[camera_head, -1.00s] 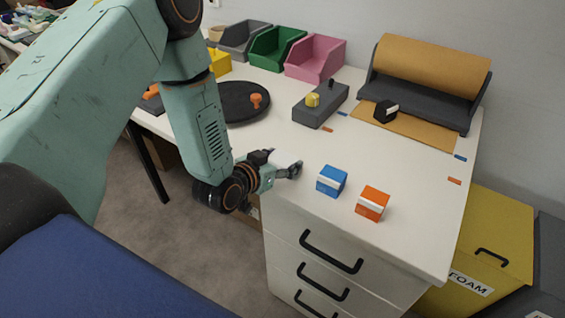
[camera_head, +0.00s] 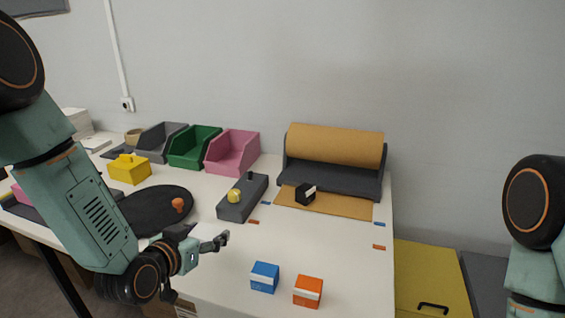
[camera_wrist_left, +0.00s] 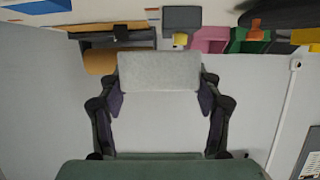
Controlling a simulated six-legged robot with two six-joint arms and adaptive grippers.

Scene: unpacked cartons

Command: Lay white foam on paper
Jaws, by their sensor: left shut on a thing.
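The white foam (camera_wrist_left: 160,72) is a pale grey-white block held between the two fingers in the left wrist view. My left gripper (camera_head: 204,240) is shut on it; in the head view the foam is hard to tell from the white table. The gripper is over the table's front part, left of the blue block and well short of the paper. The brown paper (camera_head: 345,204) lies flat in front of its roll (camera_head: 335,145), at the back right. A black block with a white label (camera_head: 305,195) sits on the paper's left part. My right gripper is out of view.
A blue block (camera_head: 264,278) and an orange block (camera_head: 308,292) stand near the front edge. A grey box with a yellow knob (camera_head: 243,198) stands left of the paper. Pink, green and grey bins line the back. The table between gripper and paper is mostly clear.

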